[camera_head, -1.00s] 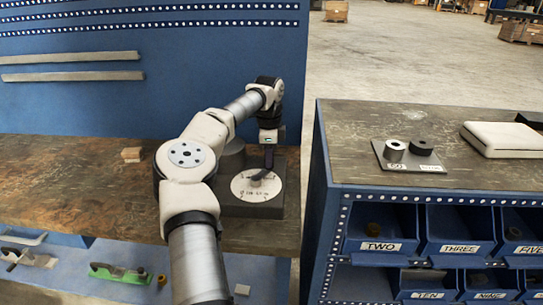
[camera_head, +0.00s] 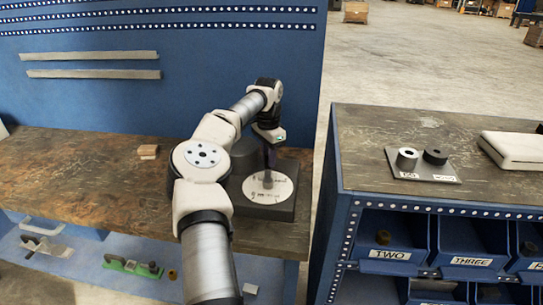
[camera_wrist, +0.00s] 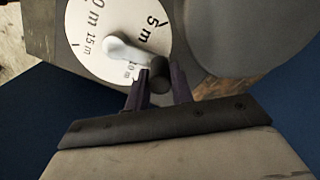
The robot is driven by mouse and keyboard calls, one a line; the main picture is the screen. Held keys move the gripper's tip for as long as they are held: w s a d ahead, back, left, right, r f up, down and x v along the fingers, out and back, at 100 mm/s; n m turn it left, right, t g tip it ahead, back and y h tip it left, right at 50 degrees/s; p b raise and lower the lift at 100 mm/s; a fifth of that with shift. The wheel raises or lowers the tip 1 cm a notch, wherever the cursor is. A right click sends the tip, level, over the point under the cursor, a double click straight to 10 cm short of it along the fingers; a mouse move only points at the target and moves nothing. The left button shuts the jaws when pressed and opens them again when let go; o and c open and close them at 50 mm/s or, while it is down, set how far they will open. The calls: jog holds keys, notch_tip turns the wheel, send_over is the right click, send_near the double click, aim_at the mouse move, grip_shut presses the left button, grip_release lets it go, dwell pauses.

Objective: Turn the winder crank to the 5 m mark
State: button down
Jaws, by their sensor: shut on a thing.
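The winder has a white round dial (camera_head: 272,196) on a dark base (camera_head: 240,205) at the bench's right end. In the wrist view the dial (camera_wrist: 85,25) shows the 5 m label at its upper right, 15 m at its left and a small label near the crank, partly hidden. The pale crank arm (camera_wrist: 122,47) points lower right, below the 5 m label. My gripper (camera_wrist: 160,76) is shut on the crank's dark knob (camera_wrist: 160,66), one finger on each side. In the head view my gripper (camera_head: 268,178) is over the dial and hides the crank.
A grey cylinder (camera_head: 245,145) stands just behind the dial. A small wooden block (camera_head: 148,151) lies on the bench to the left. A separate cabinet (camera_head: 385,125) on the right holds a plate (camera_head: 425,173) with two rollers, with labelled blue bins below.

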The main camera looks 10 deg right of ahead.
jog(key=shift+w+a, duration=0.1)
jog(key=shift+a, duration=0.05)
jog(key=shift+r, duration=0.1)
dwell(0.3)
jog(key=c, duration=1.2)
grip_release()
notch_tip(320, 180, up, 14)
jog(key=shift+c, duration=0.2)
